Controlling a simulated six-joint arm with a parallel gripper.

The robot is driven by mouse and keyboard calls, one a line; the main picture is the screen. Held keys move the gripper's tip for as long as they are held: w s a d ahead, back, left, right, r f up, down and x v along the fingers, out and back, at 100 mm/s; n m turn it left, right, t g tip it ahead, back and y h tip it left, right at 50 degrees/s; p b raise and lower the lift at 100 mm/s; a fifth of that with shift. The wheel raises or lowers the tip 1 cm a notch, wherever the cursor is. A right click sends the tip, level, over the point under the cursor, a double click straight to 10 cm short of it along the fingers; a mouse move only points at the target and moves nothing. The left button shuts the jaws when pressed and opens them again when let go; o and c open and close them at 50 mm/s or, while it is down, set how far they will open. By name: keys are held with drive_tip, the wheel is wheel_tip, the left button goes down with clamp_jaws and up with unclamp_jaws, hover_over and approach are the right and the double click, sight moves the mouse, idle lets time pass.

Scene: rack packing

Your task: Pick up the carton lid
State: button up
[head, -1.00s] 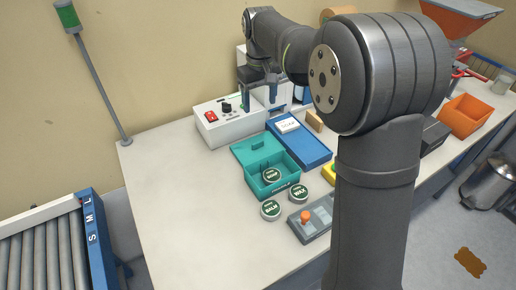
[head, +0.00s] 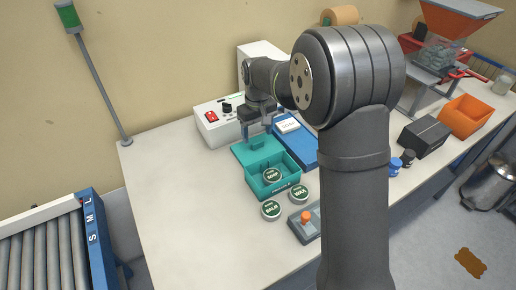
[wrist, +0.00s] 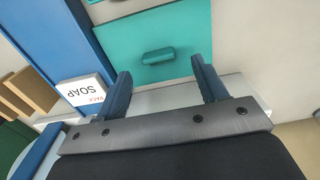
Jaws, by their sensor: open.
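The teal carton lid (head: 240,151) lies flat behind the open teal carton (head: 285,182), with a small raised grip on top. In the wrist view the lid (wrist: 185,25) shows its grip (wrist: 158,55) just beyond and between my fingertips. My gripper (head: 256,136) is open and empty, above the far edge of the lid; it also shows in the wrist view (wrist: 163,80). A round tin labelled SOAP (head: 272,174) sits in the carton. I cannot tell whether lid and carton are joined.
A blue tray (head: 304,151) with a white soap box (head: 288,125) lies right of the lid. A control box (head: 218,131) stands behind. Tins labelled WAX (head: 299,194) and BALM (head: 271,210) lie in front. The table's left side is clear.

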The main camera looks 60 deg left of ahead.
sight(258, 147)
wheel_tip(258, 147, down, 4)
drive_tip(key=shift+w+f, duration=0.15)
drive_tip(key=shift+f, duration=0.1)
drive_tip(key=shift+c, duration=0.4)
drive_tip(key=c, duration=1)
